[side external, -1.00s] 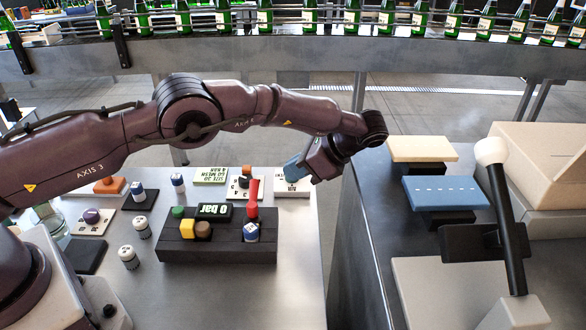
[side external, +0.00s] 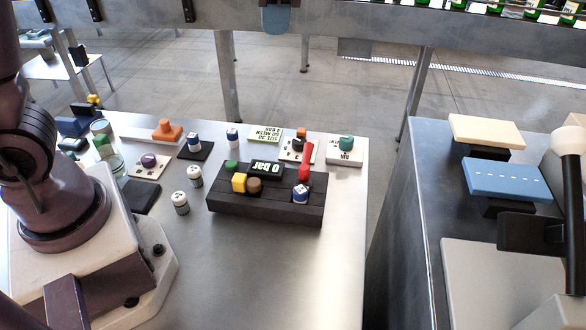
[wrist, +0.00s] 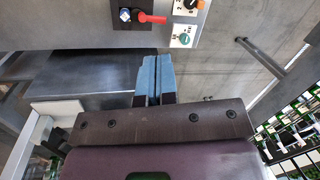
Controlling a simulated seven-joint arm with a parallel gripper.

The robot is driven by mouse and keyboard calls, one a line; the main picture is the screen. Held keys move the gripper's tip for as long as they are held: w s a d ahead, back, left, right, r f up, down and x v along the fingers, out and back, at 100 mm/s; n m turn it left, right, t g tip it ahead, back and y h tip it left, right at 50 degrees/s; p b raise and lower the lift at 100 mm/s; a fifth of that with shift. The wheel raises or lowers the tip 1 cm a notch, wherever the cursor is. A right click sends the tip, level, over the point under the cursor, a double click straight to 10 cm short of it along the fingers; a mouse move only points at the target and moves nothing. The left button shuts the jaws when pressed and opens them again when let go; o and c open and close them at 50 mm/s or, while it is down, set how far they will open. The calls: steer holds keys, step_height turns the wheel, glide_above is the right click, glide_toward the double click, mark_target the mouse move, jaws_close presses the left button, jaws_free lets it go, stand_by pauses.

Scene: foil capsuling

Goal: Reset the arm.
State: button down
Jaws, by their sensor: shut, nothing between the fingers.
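My gripper (side external: 283,15) shows only as blue fingers at the top edge of the side external view, high above the table and apart from everything. In the wrist view my gripper's blue fingers (wrist: 157,80) lie together with nothing between them. My arm rises at the left edge of the side external view, and its upper part is out of frame. The dark control box (side external: 265,207) stands on the steel table with a red lever, a yellow button and a "0 bar" display. A teal knob (side external: 346,142) sits on a white plate at the table's back right corner.
Several small knobs and buttons stand on the steel table (side external: 270,270), including an orange one (side external: 167,130). On the right bench are a cream pad (side external: 487,131), a blue pad (side external: 507,180) and a black lever with a white ball (side external: 569,141). Green bottles line the conveyor behind.

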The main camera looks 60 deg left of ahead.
steer(key=s+n+t+h, duration=0.2)
steer(key=s+n+t, duration=0.3)
steer(key=s, duration=1.1)
steer(key=shift+s+a+f+n, duration=0.3)
steer(key=shift+s+a+f, duration=0.05)
steer(key=shift+s+a, duration=0.1)
steer(key=c, duration=1.8)
jaws_free()
